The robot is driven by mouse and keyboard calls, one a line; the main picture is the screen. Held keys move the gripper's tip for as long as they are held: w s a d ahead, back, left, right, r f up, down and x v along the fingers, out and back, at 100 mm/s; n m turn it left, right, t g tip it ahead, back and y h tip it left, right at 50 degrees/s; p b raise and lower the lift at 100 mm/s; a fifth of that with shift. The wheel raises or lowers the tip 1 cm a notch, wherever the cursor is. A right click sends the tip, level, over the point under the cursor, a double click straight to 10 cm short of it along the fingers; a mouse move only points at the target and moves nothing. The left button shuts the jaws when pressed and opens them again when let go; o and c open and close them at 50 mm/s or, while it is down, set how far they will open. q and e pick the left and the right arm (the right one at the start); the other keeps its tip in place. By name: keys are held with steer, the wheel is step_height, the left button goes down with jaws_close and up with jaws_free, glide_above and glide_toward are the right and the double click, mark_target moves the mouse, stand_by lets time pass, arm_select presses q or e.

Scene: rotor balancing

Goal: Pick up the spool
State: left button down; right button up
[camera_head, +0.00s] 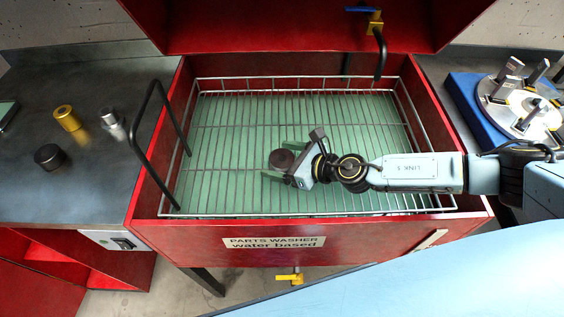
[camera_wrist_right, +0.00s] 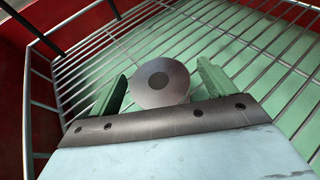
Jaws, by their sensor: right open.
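The spool (camera_head: 281,159) is a dark, round-topped piece in the wire basket of the parts washer. The spool's lower part is hidden. My left gripper is not in view.
The wire basket (camera_head: 300,82) sits inside the red washer (camera_head: 200,248), with a black handle (camera_head: 145,115) at its left. A gold cylinder (camera_head: 67,118), a silver part (camera_head: 112,124) and a black cylinder (camera_head: 49,157) stand on the left bench. A round fixture (camera_head: 520,105) stands at right.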

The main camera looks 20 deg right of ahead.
steer(key=shift+c, duration=0.3)
steer(key=c, duration=1.1)
